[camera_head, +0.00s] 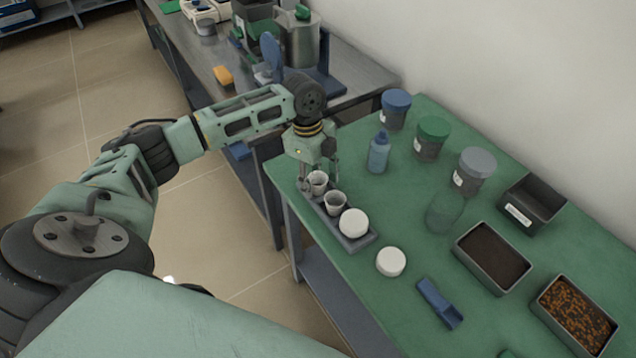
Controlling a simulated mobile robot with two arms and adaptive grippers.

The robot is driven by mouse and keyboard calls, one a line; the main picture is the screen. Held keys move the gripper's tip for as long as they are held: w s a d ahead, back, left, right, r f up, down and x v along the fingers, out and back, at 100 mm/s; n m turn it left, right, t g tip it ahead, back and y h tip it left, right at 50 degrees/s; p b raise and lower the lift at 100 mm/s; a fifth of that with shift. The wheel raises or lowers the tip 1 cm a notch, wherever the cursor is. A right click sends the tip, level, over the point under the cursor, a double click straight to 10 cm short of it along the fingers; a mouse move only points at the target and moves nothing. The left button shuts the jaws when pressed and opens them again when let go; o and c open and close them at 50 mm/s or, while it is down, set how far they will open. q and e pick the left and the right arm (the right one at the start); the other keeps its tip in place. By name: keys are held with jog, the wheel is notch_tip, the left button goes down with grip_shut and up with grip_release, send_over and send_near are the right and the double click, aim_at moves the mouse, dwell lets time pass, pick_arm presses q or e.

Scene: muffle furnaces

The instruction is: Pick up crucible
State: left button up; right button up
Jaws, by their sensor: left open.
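A grey rack (367,239) stands at the left edge of the green table. A white round lid (391,262) lies on the table beside the rack. My left gripper (319,178) points down over the far end of the rack. Its fingers are open around or just above the far crucible; contact cannot be told. My right gripper is not in view.
Behind the rack stand a blue bottle (378,153) and lidded jars, including a green-lidded one (431,138). To the right are a clear glass (444,213), a soil tray (493,258), a tray of brown bits (575,314) and a blue scoop (440,304). A metal bench (346,71) adjoins behind.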

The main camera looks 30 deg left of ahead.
pick_arm(q)
jog(key=c, duration=1.1)
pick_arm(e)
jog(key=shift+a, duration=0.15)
pick_arm(q)
jog(key=shift+r, duration=0.1)
jog(key=shift+r, duration=0.5)
notch_tip(320, 180, up, 3)
jog(key=shift+w+f+b, duration=0.1)
jog(key=shift+f+b, duration=0.1)
jog(key=shift+b, duration=0.25)
jog(key=s+d+r, duration=0.5)
jog(key=d+r, duration=0.2)
jog(key=d, duration=0.3)
jog(key=shift+s+d+r+b, duration=0.15)
jog(key=shift+s+d+b, duration=0.05)
jog(key=shift+s+b, duration=0.2)
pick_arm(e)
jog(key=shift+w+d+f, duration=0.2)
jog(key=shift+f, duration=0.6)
